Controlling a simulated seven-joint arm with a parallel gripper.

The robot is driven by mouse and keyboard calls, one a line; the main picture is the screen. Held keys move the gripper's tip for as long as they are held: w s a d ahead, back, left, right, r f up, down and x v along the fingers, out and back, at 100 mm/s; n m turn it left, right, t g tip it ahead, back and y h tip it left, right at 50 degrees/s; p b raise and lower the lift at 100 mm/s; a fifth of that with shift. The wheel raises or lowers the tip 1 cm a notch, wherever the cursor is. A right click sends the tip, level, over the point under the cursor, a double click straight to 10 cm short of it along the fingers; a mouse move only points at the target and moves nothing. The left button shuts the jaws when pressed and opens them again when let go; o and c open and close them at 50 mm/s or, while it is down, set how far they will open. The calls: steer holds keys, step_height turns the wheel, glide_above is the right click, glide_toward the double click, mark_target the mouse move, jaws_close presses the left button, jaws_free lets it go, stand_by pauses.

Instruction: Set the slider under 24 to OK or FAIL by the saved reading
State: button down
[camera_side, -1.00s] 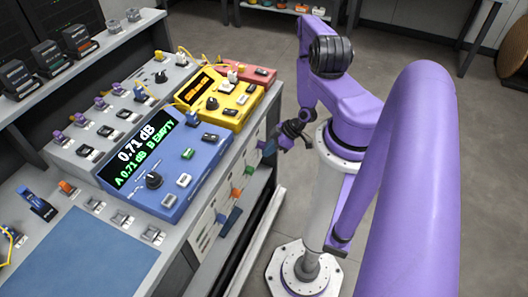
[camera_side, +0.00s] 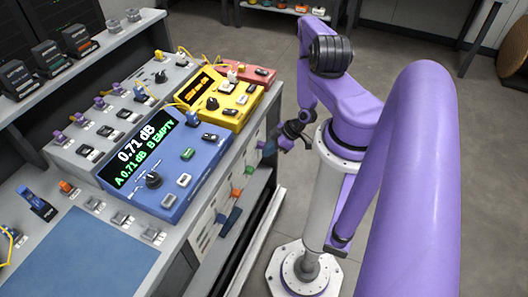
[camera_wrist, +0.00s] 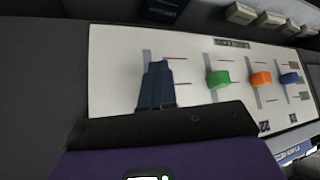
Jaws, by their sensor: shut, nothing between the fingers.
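A white panel (camera_wrist: 115,60) with several slots fills the middle of the wrist view. A green slider (camera_wrist: 218,79), an orange slider (camera_wrist: 260,79) and a blue slider (camera_wrist: 289,78) sit in three of them. My gripper (camera_wrist: 158,66) is shut and empty, in front of the leftmost slot; any knob there is hidden behind its fingers. I cannot tell whether they touch it. The slot labels are too small to read. In the side view my gripper (camera_side: 290,133) is by the bench front. The blue meter (camera_side: 205,160) reads "0.71 dB", "A 0.71 dB B EMPTY".
A yellow device (camera_side: 238,112) and a red one (camera_side: 262,76) stand behind the meter on the bench. A blue mat (camera_side: 80,255) lies at the front left. Open floor lies right of the bench, around my base.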

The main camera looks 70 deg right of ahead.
steer(key=s, duration=0.6)
steer(key=shift+s, duration=0.4)
steer(key=shift+d, duration=0.1)
stand_by(0.3)
